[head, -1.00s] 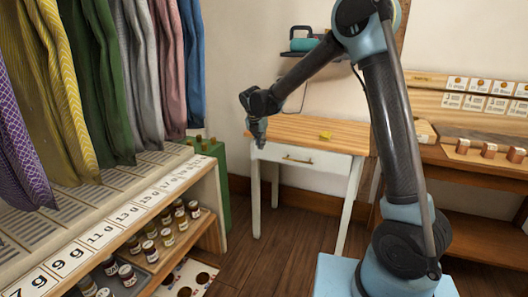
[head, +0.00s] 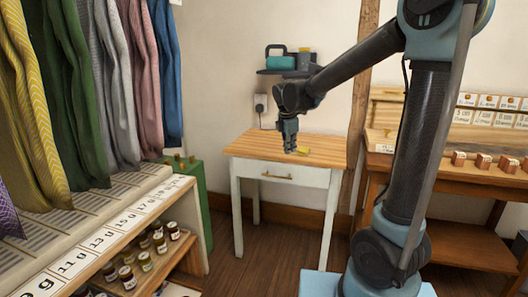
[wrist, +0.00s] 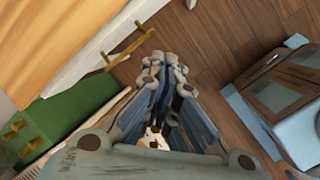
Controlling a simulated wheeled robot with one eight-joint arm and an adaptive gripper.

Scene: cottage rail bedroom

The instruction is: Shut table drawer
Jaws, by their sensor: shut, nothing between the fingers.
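The small table (head: 257,143) has a wooden top and white legs. Its white drawer front (head: 310,178) carries a brass handle (head: 277,176); the handle also shows in the wrist view (wrist: 130,48). The front looks nearly in line with the table frame; I cannot tell how far out the drawer is. My gripper (head: 289,150) is shut and empty, pointing down. In the head view it overlaps the tabletop, above the handle. In the wrist view my gripper (wrist: 165,62) shows over the floor, just outside the handle, with no visible contact.
A green cabinet (head: 190,195) and a shelf of jars (head: 145,262) stand left of the table. A wooden display bench (head: 455,185) stands at the right. Bare floor (head: 260,255) lies before the table.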

